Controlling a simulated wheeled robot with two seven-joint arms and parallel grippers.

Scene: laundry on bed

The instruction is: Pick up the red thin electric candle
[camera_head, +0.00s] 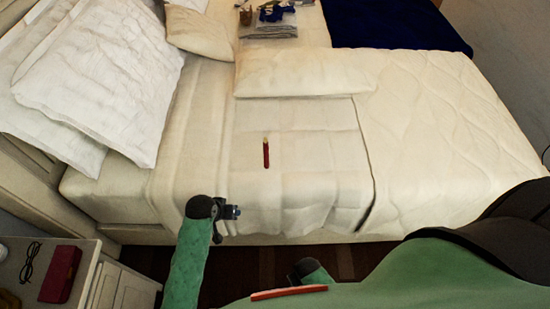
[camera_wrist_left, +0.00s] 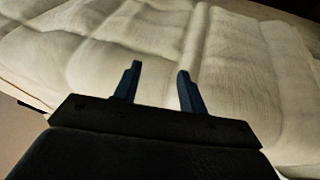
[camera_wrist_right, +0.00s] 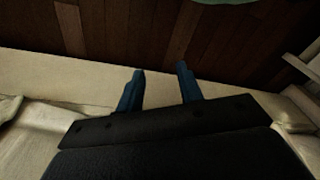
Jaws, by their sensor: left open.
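The red thin electric candle (camera_head: 266,153) lies on the cream bedspread in the head view, with its yellowish tip toward the far side of the bed. My left gripper (camera_head: 236,212) is at the near edge of the bed, below and left of the candle, apart from it. In the left wrist view the left gripper (camera_wrist_left: 157,88) is open and empty over the bedspread; the candle does not show there. In the right wrist view my right gripper (camera_wrist_right: 159,87) has its fingers apart with nothing between them, with wooden floor beyond. The right gripper is not clear in the head view.
White pillows (camera_head: 100,80) lie at the left of the bed. A folded grey stack (camera_head: 268,30) with small items on it is at the back. A nightstand (camera_head: 95,265) holding glasses (camera_head: 30,262) and a red case (camera_head: 61,274) stands at the lower left. The bedspread around the candle is clear.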

